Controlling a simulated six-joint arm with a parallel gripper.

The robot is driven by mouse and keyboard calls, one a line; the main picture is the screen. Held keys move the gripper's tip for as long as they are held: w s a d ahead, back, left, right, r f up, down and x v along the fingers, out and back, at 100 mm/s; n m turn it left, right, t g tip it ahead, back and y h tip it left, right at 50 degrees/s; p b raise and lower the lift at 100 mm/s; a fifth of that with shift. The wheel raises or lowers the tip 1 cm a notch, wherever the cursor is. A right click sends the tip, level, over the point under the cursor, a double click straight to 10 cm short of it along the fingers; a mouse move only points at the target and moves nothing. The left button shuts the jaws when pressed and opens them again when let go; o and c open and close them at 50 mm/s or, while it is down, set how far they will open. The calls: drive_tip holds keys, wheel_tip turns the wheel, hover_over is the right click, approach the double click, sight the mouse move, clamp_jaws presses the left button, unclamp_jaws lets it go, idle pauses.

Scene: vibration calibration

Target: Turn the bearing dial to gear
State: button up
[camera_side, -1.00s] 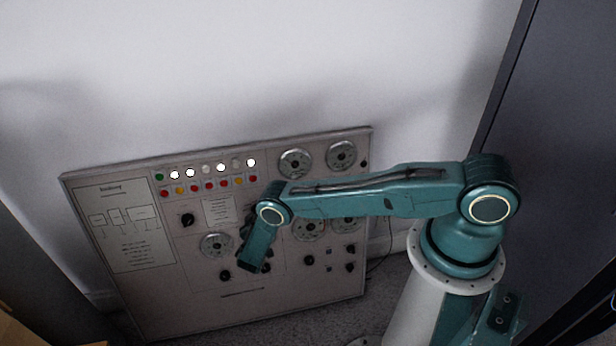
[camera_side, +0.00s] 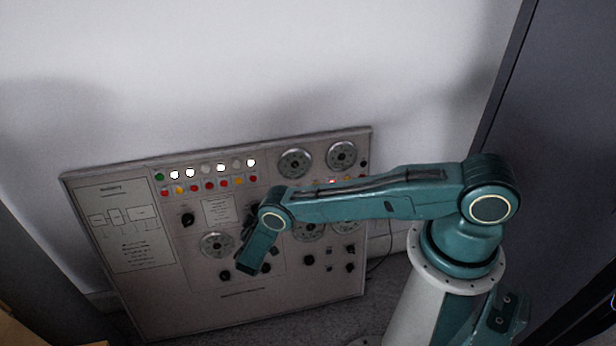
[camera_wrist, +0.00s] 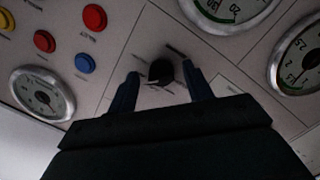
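In the wrist view a small black dial (camera_wrist: 160,72) sits on the grey panel, with short lines and labels around it too blurred to read. My gripper (camera_wrist: 160,77) is open, with one dark finger on each side of the dial. Small gaps show between the fingers and the dial, and I cannot tell how far the tips are from the panel. In the side view my wrist (camera_side: 258,248) is in front of the panel (camera_side: 140,310), and the dial cannot be made out behind it.
Red buttons (camera_wrist: 95,17) and a blue button (camera_wrist: 85,63) lie left of the dial in the wrist view. A round gauge (camera_wrist: 43,93) is at the left, and larger gauges (camera_wrist: 300,62) are at the right. The panel leans against a white wall (camera_side: 250,70).

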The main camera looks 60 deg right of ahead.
drive_tip(key=shift+a, duration=0.1)
drive_tip(key=v, duration=1.3)
drive_tip(key=shift+s+a, duration=0.2)
drive_tip(key=shift+s, duration=0.1)
drive_tip(key=shift+r, duration=0.2)
